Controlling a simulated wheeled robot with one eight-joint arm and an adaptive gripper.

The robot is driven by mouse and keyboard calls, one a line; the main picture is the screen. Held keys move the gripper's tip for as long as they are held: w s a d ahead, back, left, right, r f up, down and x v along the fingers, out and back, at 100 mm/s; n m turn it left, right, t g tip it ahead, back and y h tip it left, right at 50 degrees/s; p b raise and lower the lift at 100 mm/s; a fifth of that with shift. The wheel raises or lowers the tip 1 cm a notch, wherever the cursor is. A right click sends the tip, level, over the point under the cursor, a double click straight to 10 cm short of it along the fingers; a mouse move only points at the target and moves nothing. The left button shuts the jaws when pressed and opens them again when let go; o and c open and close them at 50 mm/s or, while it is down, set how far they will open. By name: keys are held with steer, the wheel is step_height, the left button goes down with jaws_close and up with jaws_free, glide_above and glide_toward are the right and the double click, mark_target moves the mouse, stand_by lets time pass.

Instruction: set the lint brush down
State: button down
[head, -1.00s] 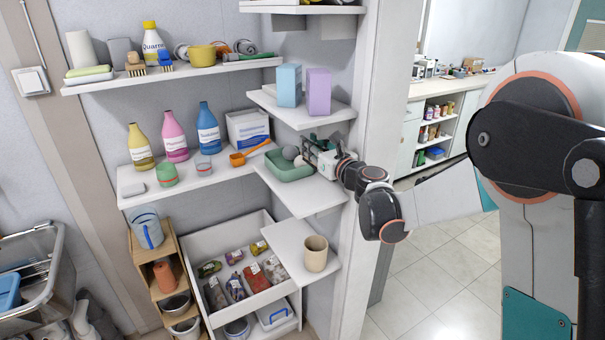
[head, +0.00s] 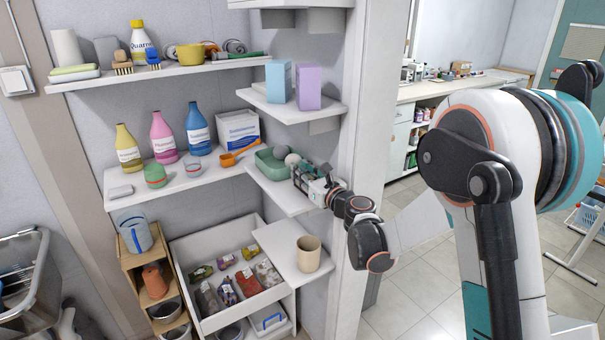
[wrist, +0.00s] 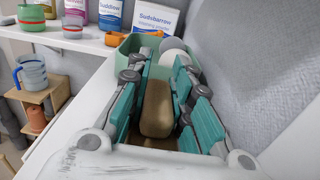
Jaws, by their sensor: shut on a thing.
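My gripper (head: 308,177) is at the middle right shelf, in front of the green tray. In the wrist view its teal-padded fingers (wrist: 158,88) stand on both sides of a brown, elongated piece (wrist: 157,110), which I take to be the lint brush. The gripper is shut on it. In the head view the brush is mostly hidden by the fingers. I cannot tell whether its underside touches the shelf.
The green tray (head: 273,173) holds pale round things (head: 292,160) just beyond my fingers. The white shelf (head: 290,203) has bare space in front. A wall is close on the right. A beige cup (head: 309,254) stands on the shelf below.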

steer(key=c, duration=1.4)
jaws_free()
steer(key=shift+f, duration=0.15)
steer(key=shift+c, duration=0.2)
steer(key=shift+r, duration=0.2)
steer(key=p+v, duration=0.2)
steer(key=v, duration=1)
steer(key=shift+r, duration=0.1)
